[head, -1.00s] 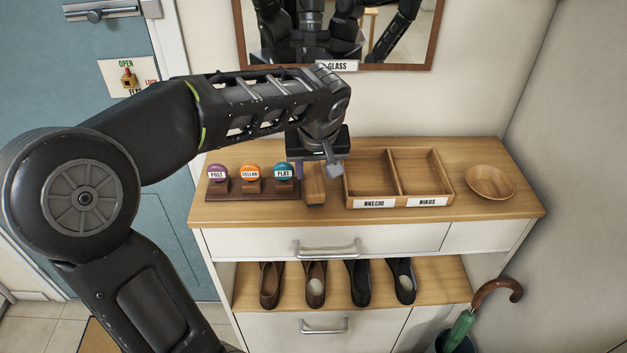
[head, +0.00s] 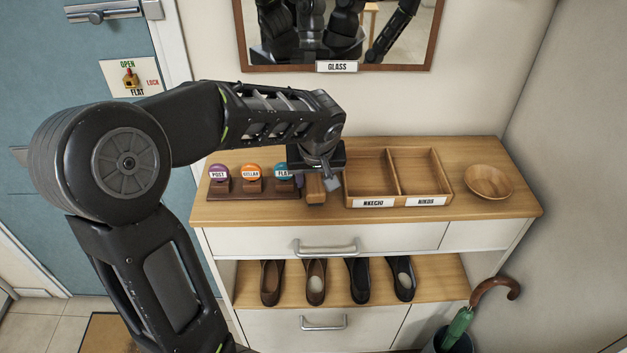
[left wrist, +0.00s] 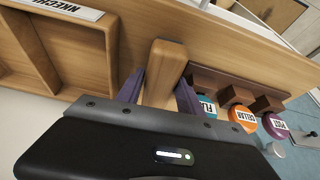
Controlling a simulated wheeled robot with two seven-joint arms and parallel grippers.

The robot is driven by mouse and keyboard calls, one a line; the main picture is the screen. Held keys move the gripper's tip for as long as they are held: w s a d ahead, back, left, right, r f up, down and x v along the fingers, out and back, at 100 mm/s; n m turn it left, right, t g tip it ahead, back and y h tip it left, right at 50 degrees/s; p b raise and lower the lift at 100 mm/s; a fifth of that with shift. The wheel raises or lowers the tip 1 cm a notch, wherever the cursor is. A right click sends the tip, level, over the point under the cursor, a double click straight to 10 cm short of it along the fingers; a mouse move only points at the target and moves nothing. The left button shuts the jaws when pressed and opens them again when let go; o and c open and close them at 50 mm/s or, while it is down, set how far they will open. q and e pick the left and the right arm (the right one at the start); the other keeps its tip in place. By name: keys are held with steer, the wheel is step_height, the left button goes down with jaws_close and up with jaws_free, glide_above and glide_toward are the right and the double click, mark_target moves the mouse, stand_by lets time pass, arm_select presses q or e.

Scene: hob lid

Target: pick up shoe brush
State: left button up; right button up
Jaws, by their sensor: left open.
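The shoe brush (head: 315,190) shows as a light wooden block on the cabinet top, between the key rack and the divided tray. My left gripper (head: 323,180) is over it, pointing down, and hides its far part. In the left wrist view the brush (left wrist: 167,62) lies between the two open fingers (left wrist: 158,92), with a finger on each side. I cannot tell whether the fingers touch it. Its bristles are not visible. My right gripper is not directly in view.
Close to one side is the dark wooden rack (head: 236,195) with purple, orange and teal labelled tags. On the other side is the two-compartment wooden tray (head: 398,203), empty. A wooden bowl (head: 489,182) stands at the right. A mirror (head: 435,35) hangs behind.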

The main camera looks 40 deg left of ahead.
arm_select(q)
steer(key=shift+c, duration=0.3)
stand_by(0.4)
jaws_close()
